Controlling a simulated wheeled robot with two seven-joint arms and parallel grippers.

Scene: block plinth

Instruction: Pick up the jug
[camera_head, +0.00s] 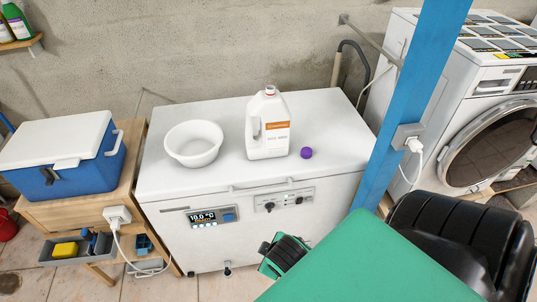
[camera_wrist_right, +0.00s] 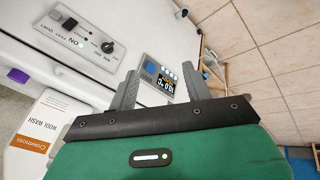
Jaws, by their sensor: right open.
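The jug (camera_head: 268,125) is a white plastic bottle with a side handle, an orange and white label and a red-topped cap. It stands upright on the white chest freezer (camera_head: 215,178). In the right wrist view, part of the jug (camera_wrist_right: 38,135) shows at the lower left, partly hidden by my gripper. My right gripper (camera_wrist_right: 162,75) is open, with nothing between its grey fingers. It is in front of the freezer's control panel, apart from the jug. My left gripper is not in view.
A white bowl (camera_head: 193,143) stands left of the jug, and a purple cap-like object (camera_head: 306,153) lies to its right. A blue post (camera_head: 412,95) rises right of the freezer, before a washing machine (camera_head: 490,100). A blue cooler (camera_head: 65,155) stands on a wooden table at left.

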